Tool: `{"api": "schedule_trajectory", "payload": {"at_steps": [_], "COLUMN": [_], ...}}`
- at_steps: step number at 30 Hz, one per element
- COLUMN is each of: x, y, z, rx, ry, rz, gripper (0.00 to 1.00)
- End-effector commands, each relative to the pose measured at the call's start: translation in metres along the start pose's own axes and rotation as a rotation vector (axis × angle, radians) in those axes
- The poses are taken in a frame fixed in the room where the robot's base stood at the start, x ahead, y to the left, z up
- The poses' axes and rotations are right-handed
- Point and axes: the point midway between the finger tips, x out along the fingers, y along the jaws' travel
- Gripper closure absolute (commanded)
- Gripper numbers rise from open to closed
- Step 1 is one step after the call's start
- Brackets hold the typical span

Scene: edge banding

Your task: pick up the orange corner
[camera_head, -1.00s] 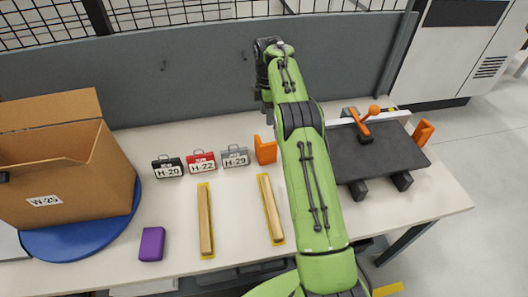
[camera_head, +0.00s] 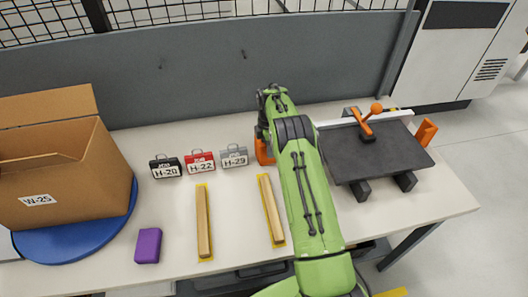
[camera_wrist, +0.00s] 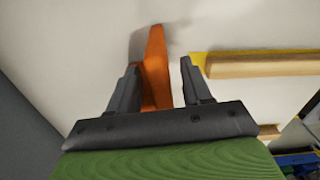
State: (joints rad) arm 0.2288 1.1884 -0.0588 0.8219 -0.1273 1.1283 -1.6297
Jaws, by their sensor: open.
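The orange corner (camera_head: 264,152) stands on the white table, right of the grey case, and is partly covered by my arm in the head view. In the wrist view the orange corner (camera_wrist: 156,60) shows between the two dark fingers of my gripper (camera_wrist: 160,72), nearer the left finger. The fingers are apart, with a clear gap on the right side of the corner. Whether the left finger touches it I cannot tell. A second orange corner piece (camera_head: 426,132) stands beside the dark board at the right.
Black (camera_head: 166,167), red (camera_head: 200,162) and grey (camera_head: 234,156) cases stand to the left. Two wooden strips (camera_head: 204,222) (camera_head: 272,209) lie in front. A cardboard box (camera_head: 60,185), a purple block (camera_head: 148,246) and the dark board (camera_head: 380,155) with an orange lever (camera_head: 366,128) are also on the table.

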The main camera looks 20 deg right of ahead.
Motion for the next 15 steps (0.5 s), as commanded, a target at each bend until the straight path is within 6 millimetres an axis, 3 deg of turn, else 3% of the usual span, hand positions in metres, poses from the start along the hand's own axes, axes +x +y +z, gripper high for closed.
{"api": "schedule_trajectory", "payload": {"at_steps": [4,13,15], "x": [-0.0007,-0.0010,-0.0011], "y": [0.0001,0.0001,0.0001], "z": [-0.0001,-0.0002,-0.0002], "rx": [0.000,0.000,0.000], "ry": [0.000,0.000,0.000], "rz": [0.000,0.000,0.000], "gripper": [0.54,1.00,1.00]}}
